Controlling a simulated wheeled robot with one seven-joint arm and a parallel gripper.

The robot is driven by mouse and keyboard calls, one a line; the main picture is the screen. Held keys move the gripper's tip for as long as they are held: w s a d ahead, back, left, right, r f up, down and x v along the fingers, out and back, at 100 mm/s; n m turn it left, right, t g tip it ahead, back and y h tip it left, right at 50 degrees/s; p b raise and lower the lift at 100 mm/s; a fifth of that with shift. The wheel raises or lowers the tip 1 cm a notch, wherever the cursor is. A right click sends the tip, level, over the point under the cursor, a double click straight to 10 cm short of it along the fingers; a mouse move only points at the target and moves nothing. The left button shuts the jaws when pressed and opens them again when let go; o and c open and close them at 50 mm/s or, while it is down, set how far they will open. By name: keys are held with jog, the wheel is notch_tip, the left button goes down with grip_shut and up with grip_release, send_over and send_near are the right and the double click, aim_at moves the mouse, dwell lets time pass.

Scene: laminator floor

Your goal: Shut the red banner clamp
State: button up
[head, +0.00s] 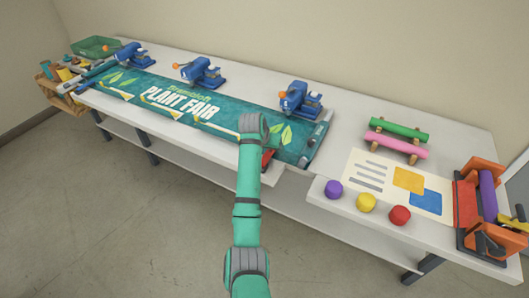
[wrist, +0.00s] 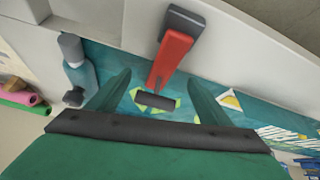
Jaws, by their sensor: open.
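The red banner clamp (wrist: 172,55) shows in the wrist view as a red lever rising from a dark grey base at the table edge. It reaches toward the teal Plant Fair banner (head: 220,112); I cannot tell whether it touches it. In the head view only a bit of the red clamp (head: 268,159) shows beside my arm. My gripper (wrist: 160,80) is open and empty, its two green fingers on either side of the area just past the lever's free end. In the head view my arm hides the fingers.
Several blue devices with orange knobs, one of them here (head: 300,98), stand along the banner's far edge. Green and pink rolls (head: 398,128), a poster (head: 390,185) and purple, yellow and red pucks (head: 366,202) are to the right. An orange-framed roller machine (head: 466,205) stands far right.

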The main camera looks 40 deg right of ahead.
jog(key=v, duration=0.9)
jog(key=shift+s+a+r, duration=0.1)
jog(key=shift+s+r, duration=0.05)
jog(key=shift+s, duration=0.05)
jog(key=shift+a+r, duration=0.15)
jog(key=shift+r, duration=0.2)
jog(key=shift+a, duration=0.15)
